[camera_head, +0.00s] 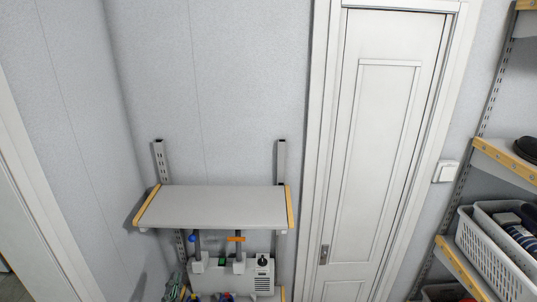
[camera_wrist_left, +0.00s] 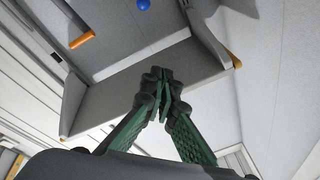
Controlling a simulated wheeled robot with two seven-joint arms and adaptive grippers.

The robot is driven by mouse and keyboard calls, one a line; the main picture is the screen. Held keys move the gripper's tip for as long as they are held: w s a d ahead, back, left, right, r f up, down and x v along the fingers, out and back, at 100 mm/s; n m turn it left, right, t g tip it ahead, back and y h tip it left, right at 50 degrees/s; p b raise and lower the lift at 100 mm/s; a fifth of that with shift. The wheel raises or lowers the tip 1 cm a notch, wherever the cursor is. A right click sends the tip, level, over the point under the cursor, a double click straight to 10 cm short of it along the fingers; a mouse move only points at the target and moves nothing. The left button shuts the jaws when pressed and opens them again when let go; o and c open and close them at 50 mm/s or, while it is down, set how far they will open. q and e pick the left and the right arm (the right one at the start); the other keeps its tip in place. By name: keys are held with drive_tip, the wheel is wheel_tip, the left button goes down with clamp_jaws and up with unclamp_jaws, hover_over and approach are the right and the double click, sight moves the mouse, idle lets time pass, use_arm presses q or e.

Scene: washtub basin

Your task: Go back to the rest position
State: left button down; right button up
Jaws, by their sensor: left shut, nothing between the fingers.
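My left gripper (camera_wrist_left: 163,82) shows in the left wrist view with its green fingers brought together at the tips. It is shut and empty. Behind its fingertips in that view is a grey shelf (camera_wrist_left: 100,105). In the head view the left gripper is hard to make out among the small items at the bottom edge. My right gripper is in neither view.
In the head view an empty grey shelf (camera_head: 212,207) with yellow edges hangs on the wall above a white unit (camera_head: 220,277). A closed white door (camera_head: 385,150) stands right of it. White baskets (camera_head: 490,258) sit on the shelving at far right.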

use_arm(q)
drive_tip(key=s+a+f+n+g+y, duration=0.1)
drive_tip(key=s+a+f+n+g, duration=0.2)
drive_tip(key=f, duration=0.4)
drive_tip(key=s+a+f+n+g+y, duration=0.2)
drive_tip(key=s+a+f+g, duration=0.1)
drive_tip(key=a+f, duration=0.3)
drive_tip(key=s+a+f+n+g+y, duration=0.1)
drive_tip(key=s+a+f+n+g, duration=0.15)
drive_tip(key=f, duration=0.45)
drive_tip(key=s+d+f+g+h, duration=0.25)
drive_tip(key=s+f+g, duration=0.55)
drive_tip(key=s+f, duration=0.9)
drive_tip(key=s+d+f+g+h+b, duration=0.2)
drive_tip(key=f+b, duration=0.5)
drive_tip(key=f, duration=2.7)
drive_tip(key=s+f+b, duration=0.3)
drive_tip(key=s+f, duration=0.7)
drive_tip(key=f, duration=0.3)
drive_tip(key=s+f+g+b, duration=0.1)
drive_tip(key=s+f+b, duration=0.2)
drive_tip(key=s+f, duration=0.8)
wheel_tip(320, 180, down, 2)
drive_tip(key=shift+s+a+m, duration=0.15)
drive_tip(key=shift+a+m, duration=0.25)
drive_tip(key=shift+m, duration=0.05)
